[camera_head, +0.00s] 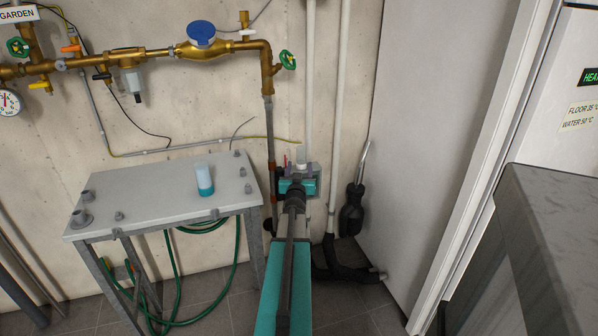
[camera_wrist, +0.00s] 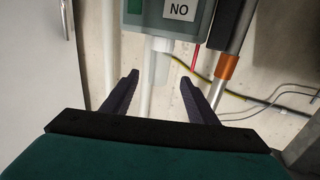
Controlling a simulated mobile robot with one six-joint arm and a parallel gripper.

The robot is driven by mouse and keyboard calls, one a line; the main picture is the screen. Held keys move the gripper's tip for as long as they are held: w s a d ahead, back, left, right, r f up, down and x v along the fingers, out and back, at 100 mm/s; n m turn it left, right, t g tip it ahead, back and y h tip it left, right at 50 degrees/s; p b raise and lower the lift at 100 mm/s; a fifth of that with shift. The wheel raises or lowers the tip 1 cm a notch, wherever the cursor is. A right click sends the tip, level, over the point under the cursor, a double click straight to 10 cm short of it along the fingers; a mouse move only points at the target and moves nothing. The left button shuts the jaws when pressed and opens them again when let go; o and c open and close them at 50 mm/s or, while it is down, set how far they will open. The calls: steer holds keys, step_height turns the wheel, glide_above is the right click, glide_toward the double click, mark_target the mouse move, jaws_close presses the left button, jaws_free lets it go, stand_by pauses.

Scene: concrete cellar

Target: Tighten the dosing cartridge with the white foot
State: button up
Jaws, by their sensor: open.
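A pale, partly translucent cylinder (camera_head: 300,155), apparently the dosing cartridge, stands on a grey box on the wall pipework. In the wrist view, which is upside down against the head view, the cylinder (camera_wrist: 157,66) joins the grey box (camera_wrist: 170,22) through a wider whitish part, apparently its foot. My gripper (camera_wrist: 158,82) is open, with one dark finger on each side of the cylinder and gaps showing on both sides. In the head view my gripper (camera_head: 300,167) largely hides the box. I cannot tell how tightly the cylinder sits.
A second cylinder, white above and teal below (camera_head: 204,180), stands on a grey table (camera_head: 150,196) with several grey studs. Brass pipework (camera_head: 150,58) and a yellow-green cable (camera_wrist: 240,98) run along the wall.

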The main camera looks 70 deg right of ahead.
mark_target(301, 157)
steer(key=shift+x, duration=3.9)
steer(key=c, duration=1)
steer(key=o, duration=0.4)
steer(key=shift+c, duration=0.2)
steer(key=c, duration=0.6)
steer(key=shift+o, duration=0.2)
steer(key=shift+r+p, duration=0.2)
steer(key=shift+p, duration=0.55)
